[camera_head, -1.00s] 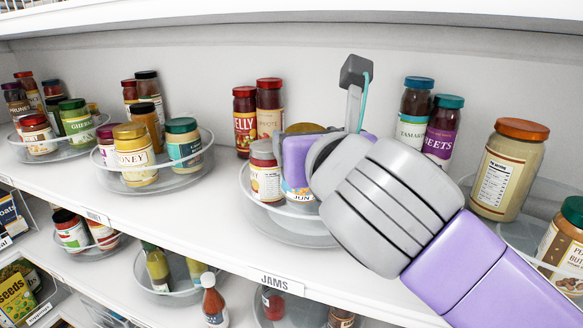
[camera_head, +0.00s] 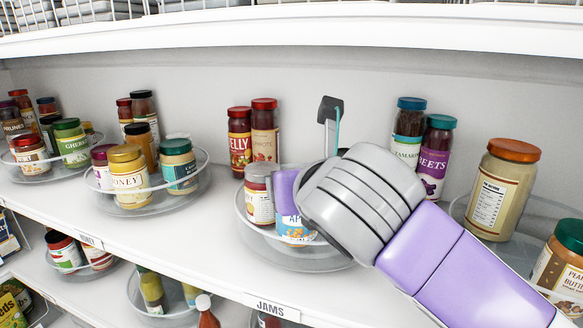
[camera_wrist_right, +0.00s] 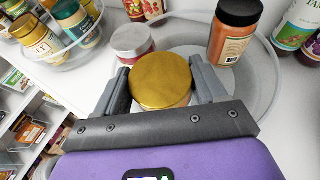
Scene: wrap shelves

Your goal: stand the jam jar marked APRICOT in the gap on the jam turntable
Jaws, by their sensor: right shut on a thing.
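My right gripper (camera_wrist_right: 160,88) is shut on a jar with a gold lid (camera_wrist_right: 160,80), one finger on each side. In the head view the jar's blue label (camera_head: 296,231) shows the letters "AP"; the rest is covered by my gripper. The jar looks upright, inside the rim of the jam turntable (camera_head: 306,262), at its front. Whether its base touches the turntable I cannot tell. A jar with a pale pinkish lid (camera_wrist_right: 132,40) stands beside it at the left, and an orange jar with a dark lid (camera_wrist_right: 236,32) stands farther back. My left gripper is not in view.
A "JAMS" tag (camera_head: 272,307) is on the shelf edge below. Two red-lidded jars (camera_head: 252,135) stand behind the turntable. Teal-lidded jars (camera_head: 423,145) stand behind at the right. A turntable with a honey jar (camera_head: 129,180) is at the left. The upper shelf (camera_head: 300,35) hangs above.

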